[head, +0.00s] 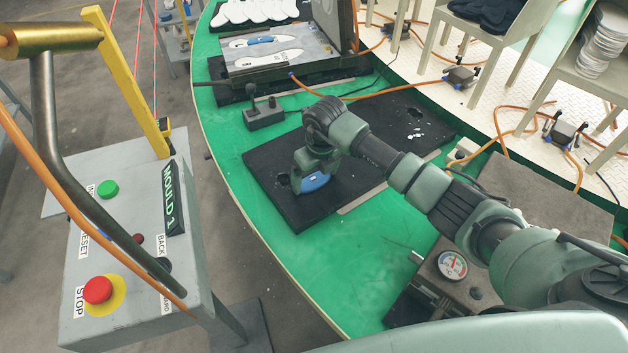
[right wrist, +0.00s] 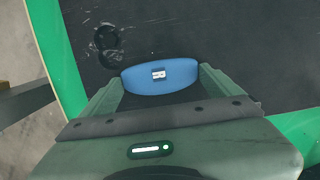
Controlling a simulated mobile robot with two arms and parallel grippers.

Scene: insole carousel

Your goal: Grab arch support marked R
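My right gripper (head: 316,180) points down over the black mat on the green carousel top. A blue arch support (head: 315,182) lies between its fingertips. In the right wrist view the blue arch support (right wrist: 160,76) spans the gap between the two fingers (right wrist: 161,82), with its ends at or against them. I cannot tell whether the fingers press on it or whether it is clear of the mat. My left gripper is not in view.
The black mat (head: 268,160) has dark recesses near the gripper. A control box with a red STOP button (head: 97,290) stands at the left. A mould fixture with white insoles (head: 262,60) is behind. A gauge box (head: 453,264) is at the front right.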

